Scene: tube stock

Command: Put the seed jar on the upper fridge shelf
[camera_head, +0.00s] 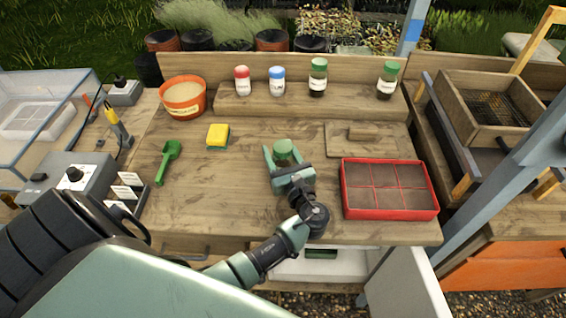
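A jar with a green lid (283,147) stands upright near the middle of the wooden bench; its lower part is hidden by my gripper. My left gripper (284,158) has its fingers apart, one on each side of this jar, with a small gap seeming to show beside the lid. The fridge (290,268) is under the bench front, with its white door (408,285) swung open to the right. Inside it I see a pale interior and a dark green item (321,253); the shelves are mostly hidden by the bench and my arm. My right gripper is not in view.
A red seed tray (390,214) sits right of my gripper, below a wooden board (368,150). A yellow sponge (217,136) and green scoop (168,161) lie to the left. Several jars, including a red-lidded one (242,81), stand on the back ledge (310,101).

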